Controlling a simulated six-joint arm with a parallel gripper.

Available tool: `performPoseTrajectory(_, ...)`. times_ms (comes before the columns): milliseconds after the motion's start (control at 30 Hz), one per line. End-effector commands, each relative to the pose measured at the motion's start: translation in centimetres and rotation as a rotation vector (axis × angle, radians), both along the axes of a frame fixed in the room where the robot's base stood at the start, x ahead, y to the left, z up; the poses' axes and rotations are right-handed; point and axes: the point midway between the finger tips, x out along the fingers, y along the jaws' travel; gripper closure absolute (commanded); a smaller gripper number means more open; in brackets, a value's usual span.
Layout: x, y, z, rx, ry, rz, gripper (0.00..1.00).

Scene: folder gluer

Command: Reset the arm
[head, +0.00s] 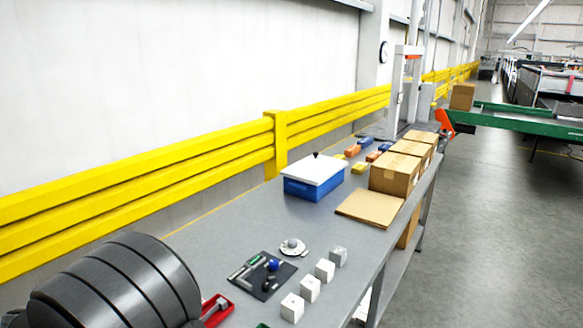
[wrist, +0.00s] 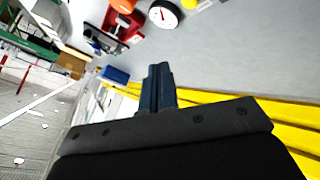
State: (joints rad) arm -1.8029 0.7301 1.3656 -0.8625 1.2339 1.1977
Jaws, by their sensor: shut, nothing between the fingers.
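My gripper (wrist: 159,72) shows in the wrist view with its two dark fingers together and nothing between them. It is held in the air, apart from the objects around it. The wrist view is strongly tilted. In the head view my gripper is not visible. A large dark rounded part of my own arm fills the lower left corner there, over the near end of the grey workbench (head: 225,225).
On the bench are a blue box with a white lid (head: 314,180), white cubes (head: 325,270), a dark tool mat (head: 262,275), a red item (head: 216,309) and cardboard boxes (head: 393,173). A yellow guard rail (head: 140,190) runs behind. A green conveyor (head: 510,118) stands far right.

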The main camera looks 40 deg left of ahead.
Motion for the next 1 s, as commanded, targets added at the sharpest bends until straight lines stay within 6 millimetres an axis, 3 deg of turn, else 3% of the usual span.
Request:
performPoseTrajectory(167,0.0,0.0,2.0,0.002,0.0,0.0,1.0)
performPoseTrajectory(467,0.0,0.0,2.1,-0.001,0.0,0.001,1.0)
performPoseTrajectory(667,0.0,0.0,1.0,-0.003,-0.001,0.001,1.0)
performPoseTrajectory(933,0.0,0.0,-3.6,-0.003,-0.001,0.002,1.0)
performPoseTrajectory(1000,0.0,0.0,-1.3,0.005,0.0,0.0,1.0)
